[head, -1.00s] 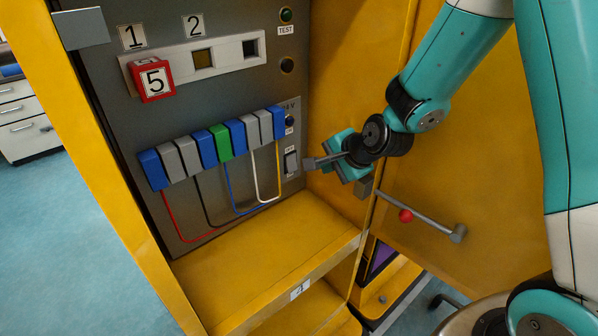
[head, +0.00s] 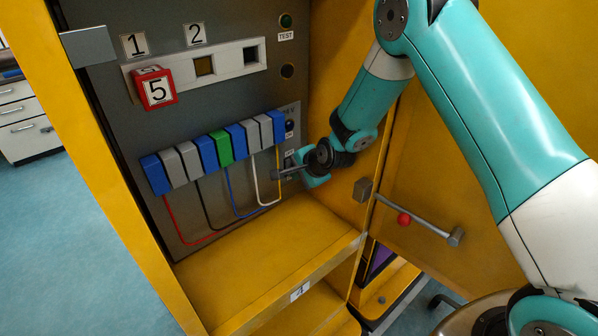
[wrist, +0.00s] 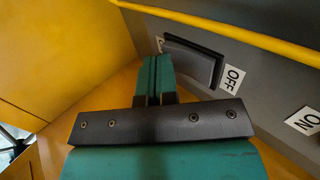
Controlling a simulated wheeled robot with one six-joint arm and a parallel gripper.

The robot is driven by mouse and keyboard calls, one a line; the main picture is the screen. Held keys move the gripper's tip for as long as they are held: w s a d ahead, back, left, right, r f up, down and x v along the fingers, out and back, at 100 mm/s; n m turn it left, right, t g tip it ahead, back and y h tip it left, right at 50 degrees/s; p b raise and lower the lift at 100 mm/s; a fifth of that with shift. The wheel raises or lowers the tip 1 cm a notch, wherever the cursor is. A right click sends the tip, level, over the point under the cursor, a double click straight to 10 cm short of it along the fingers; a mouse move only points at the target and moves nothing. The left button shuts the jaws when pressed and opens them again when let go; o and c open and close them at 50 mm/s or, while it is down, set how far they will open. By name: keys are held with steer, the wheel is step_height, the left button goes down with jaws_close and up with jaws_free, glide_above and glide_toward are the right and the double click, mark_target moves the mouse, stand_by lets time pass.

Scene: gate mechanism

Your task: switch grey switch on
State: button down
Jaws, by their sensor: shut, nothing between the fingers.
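The grey switch (wrist: 192,63) is a dark grey rocker in a black frame on the grey panel, just ahead and to the right in the wrist view. An OFF label (wrist: 231,79) is beside it and an ON label (wrist: 305,121) lies further right. My gripper (head: 282,174) is at the lower right of the panel in the head view and hides most of the switch there. In the wrist view its teal fingers (wrist: 155,68) are together and empty, their tips close beside the switch's left end. I cannot tell whether they touch it.
A row of blue, grey and green blocks (head: 212,150) with coloured wires is left of my gripper. A red cube marked 5 (head: 157,90) sits at a white slotted strip (head: 225,63). Yellow cabinet walls (head: 335,50) close in on the right; a yellow shelf (head: 260,240) lies below.

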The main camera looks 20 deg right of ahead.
stand_by(0.3)
steer(key=shift+w+a+b, duration=0.1)
steer(key=shift+w+b, duration=0.1)
steer(key=shift+b, duration=0.35)
steer(key=shift+r+t+p, duration=0.3)
steer(key=shift+r+p, duration=0.25)
steer(key=shift+r, duration=0.2)
steer(key=s+d+r, duration=0.2)
steer(key=s, duration=0.3)
steer(key=s+d+r+b, duration=0.1)
steer(key=s+d+r, duration=0.1)
steer(key=s, duration=0.4)
steer(key=shift+s+d+r, duration=0.3)
steer(key=shift+d, duration=0.15)
